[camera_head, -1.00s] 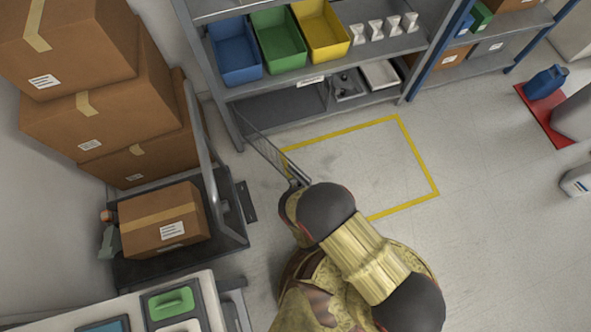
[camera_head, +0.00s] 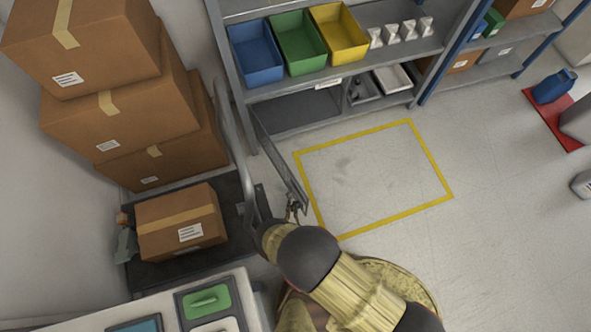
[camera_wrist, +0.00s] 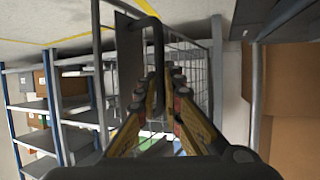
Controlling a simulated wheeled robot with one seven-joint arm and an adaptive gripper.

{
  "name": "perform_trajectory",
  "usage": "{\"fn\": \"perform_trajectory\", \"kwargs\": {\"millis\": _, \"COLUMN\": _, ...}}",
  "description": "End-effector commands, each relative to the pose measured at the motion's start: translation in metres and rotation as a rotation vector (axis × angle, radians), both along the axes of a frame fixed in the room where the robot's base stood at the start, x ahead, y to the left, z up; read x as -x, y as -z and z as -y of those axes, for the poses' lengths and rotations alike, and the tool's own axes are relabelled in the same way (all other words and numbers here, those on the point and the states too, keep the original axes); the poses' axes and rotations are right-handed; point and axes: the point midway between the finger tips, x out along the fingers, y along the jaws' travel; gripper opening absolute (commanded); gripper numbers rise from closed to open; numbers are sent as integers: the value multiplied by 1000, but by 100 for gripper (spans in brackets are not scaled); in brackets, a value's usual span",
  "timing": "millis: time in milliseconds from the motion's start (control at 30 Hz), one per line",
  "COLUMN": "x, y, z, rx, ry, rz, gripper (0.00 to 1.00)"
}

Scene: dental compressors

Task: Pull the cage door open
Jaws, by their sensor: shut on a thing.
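The cage door (camera_head: 279,158) is a thin grey mesh panel, seen nearly edge-on in the head view. It stands swung out from the lower left bay of the grey shelf, at a wide angle to its front. In the wrist view its frame and wire mesh (camera_wrist: 190,66) fill the middle, with a dark bar handle (camera_wrist: 158,55) on a grey plate. My gripper (camera_wrist: 159,88) is shut on this handle. In the head view my gripper (camera_head: 292,208) is at the door's free end, partly hidden by my arm.
The cage bay (camera_head: 300,108) behind the door looks dark and empty. A cart (camera_head: 230,220) with a brown box stands close left of my arm, its upright rail near the door. Stacked boxes (camera_head: 130,120) are further left. The yellow-marked floor (camera_head: 375,175) to the right is clear.

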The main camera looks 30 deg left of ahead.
Motion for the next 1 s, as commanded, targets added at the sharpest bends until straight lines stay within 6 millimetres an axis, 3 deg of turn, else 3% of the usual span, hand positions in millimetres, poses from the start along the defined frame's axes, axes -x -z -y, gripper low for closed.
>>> {"fn": "perform_trajectory", "kwargs": {"millis": 400, "x": 2, "y": 1, "z": 6, "rx": 10, "ry": 4, "rz": 0, "gripper": 0}}
{"fn": "perform_trajectory", "kwargs": {"millis": 433, "x": 2, "y": 1, "z": 6, "rx": 10, "ry": 4, "rz": 0, "gripper": 8}}
{"fn": "perform_trajectory", "kwargs": {"millis": 733, "x": 2, "y": 1, "z": 3, "rx": 6, "ry": 2, "rz": 0, "gripper": 25}}
{"fn": "perform_trajectory", "kwargs": {"millis": 1000, "x": 2, "y": 0, "z": 2, "rx": 4, "ry": 2, "rz": 0, "gripper": 27}}
